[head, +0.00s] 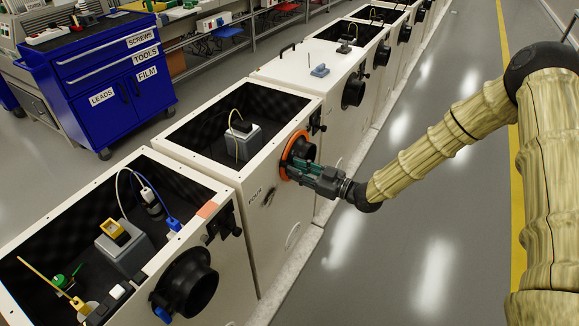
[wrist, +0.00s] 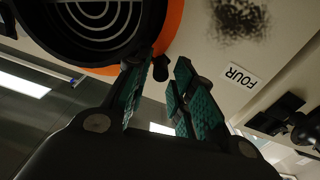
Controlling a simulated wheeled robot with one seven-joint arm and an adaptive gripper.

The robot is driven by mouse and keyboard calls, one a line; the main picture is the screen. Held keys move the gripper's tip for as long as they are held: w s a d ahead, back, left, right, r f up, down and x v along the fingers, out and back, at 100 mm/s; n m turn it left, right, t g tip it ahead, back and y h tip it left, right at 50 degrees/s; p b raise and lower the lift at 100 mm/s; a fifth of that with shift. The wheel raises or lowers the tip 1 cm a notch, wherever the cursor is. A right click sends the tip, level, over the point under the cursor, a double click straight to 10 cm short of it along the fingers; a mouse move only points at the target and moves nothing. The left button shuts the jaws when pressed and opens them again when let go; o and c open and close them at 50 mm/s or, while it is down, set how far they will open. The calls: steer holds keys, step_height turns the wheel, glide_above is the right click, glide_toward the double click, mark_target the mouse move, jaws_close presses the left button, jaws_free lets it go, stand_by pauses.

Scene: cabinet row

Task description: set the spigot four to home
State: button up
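The cabinet labelled FOUR (head: 255,193) has a round black port with an orange ring (head: 287,160) on its front. In the wrist view the port (wrist: 95,20) and its orange ring (wrist: 172,30) fill the upper left, and the FOUR label (wrist: 240,76) appears upside down. A small black tab (wrist: 161,69) sticks out at the ring's edge; I cannot tell if it is the spigot. My gripper (head: 291,170) is at the port's front. Its green-padded fingers (wrist: 160,75) are apart, with the tab seen between their tips. Contact is unclear.
The nearer cabinet has a large black port (head: 190,283) with a blue tab (head: 161,314). A black fitting (head: 317,122) is on cabinet four's upper right corner. A blue tool cart (head: 105,85) stands behind. The grey aisle floor (head: 400,240) at right is clear.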

steer(key=shift+x, duration=1.6)
steer(key=shift+c, duration=0.3)
